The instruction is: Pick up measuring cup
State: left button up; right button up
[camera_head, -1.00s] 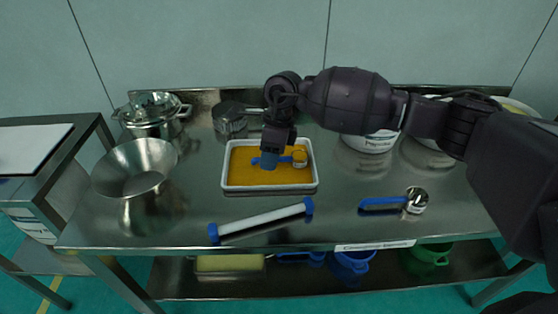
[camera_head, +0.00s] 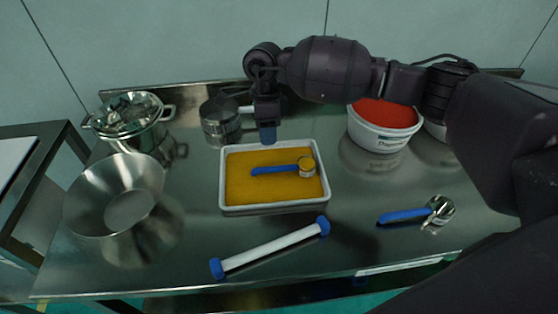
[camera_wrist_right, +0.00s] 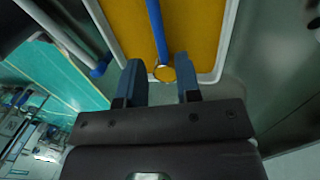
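A measuring cup with a blue handle (camera_head: 275,170) and a small round metal bowl (camera_head: 307,167) lies on the orange-yellow powder in a white tray (camera_head: 224,190). My right gripper (camera_head: 268,135) points down by the tray's back edge in the head view, apart from the cup. In the right wrist view its two blue fingers (camera_wrist_right: 162,75) are spread with nothing held between them. The cup's blue handle (camera_wrist_right: 157,25) and round bowl (camera_wrist_right: 165,73) show beyond the fingers. A second blue-handled measuring cup (camera_head: 405,215) lies on the table at the right. My left gripper is out of view.
A white tube with blue ends (camera_head: 270,249) lies in front of the tray. A metal container (camera_head: 220,122) stands behind the tray. A white bucket of red powder (camera_head: 382,125) stands right.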

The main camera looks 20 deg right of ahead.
aim_at(283, 169)
jog(key=f, duration=0.2)
jog(key=s+f, duration=0.1)
jog(key=f, duration=0.3)
jog(key=shift+s+a, duration=0.25)
jog(key=shift+s, duration=0.1)
jog(key=f, duration=0.4)
jog(key=shift+s+a+b, duration=0.1)
jog(key=shift+s+b, duration=0.25)
jog(key=shift+b, duration=0.05)
jog(key=shift+c, duration=0.3)
grip_shut()
